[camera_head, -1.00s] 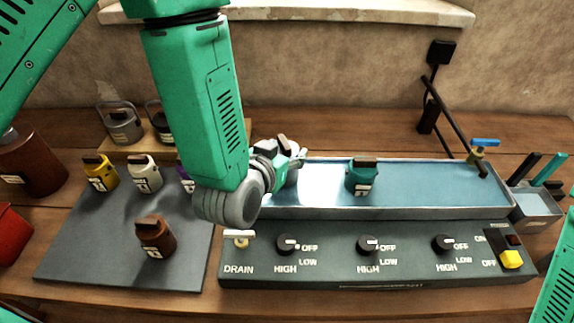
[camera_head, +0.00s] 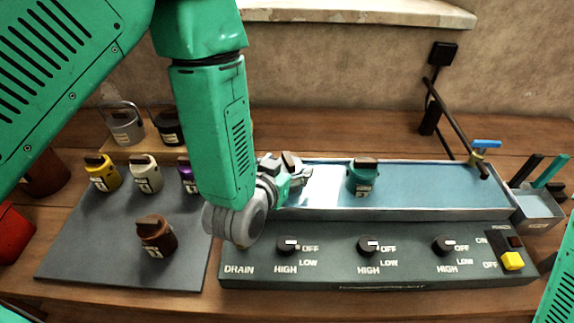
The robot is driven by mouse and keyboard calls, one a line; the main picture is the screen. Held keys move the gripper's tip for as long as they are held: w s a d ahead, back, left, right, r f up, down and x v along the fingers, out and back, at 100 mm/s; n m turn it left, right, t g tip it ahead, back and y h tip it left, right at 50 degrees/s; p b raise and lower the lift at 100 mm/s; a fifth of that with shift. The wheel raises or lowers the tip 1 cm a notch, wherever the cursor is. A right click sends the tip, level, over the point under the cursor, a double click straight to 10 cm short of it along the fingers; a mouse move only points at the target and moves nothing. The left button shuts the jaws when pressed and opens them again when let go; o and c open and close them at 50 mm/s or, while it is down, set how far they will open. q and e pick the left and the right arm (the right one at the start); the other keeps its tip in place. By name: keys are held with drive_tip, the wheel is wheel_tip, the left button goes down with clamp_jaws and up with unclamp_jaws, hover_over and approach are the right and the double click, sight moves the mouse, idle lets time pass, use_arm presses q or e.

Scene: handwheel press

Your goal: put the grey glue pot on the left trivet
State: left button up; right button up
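My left gripper (camera_head: 300,176) is at the left end of the long water bath (camera_head: 425,180), pointing right. A brown lid grip (camera_head: 291,161) shows right at its fingers. The body under it is mostly hidden by the gripper, so I cannot tell for sure that it is the grey glue pot, or whether the fingers are shut on it. A grey pot with a bail handle (camera_head: 125,128) stands on a wooden board at the back left. I cannot make out a left trivet. My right gripper is out of view; only a bit of its arm shows at bottom right.
Yellow (camera_head: 103,173), white (camera_head: 146,174), purple (camera_head: 187,174) and brown (camera_head: 155,236) pots stand on a dark mat (camera_head: 90,245). A teal pot (camera_head: 363,176) stands in the bath. The control panel (camera_head: 330,270) lies in front. The bath's right part is clear.

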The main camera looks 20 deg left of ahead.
use_arm(q)
drive_tip(key=shift+s+d+r, duration=0.2)
drive_tip(key=shift+s+r, duration=0.05)
drive_tip(key=shift+r, duration=0.05)
drive_tip(key=p+v, duration=0.4)
drive_tip(key=v, duration=0.7)
drive_tip(key=shift+s, duration=0.25)
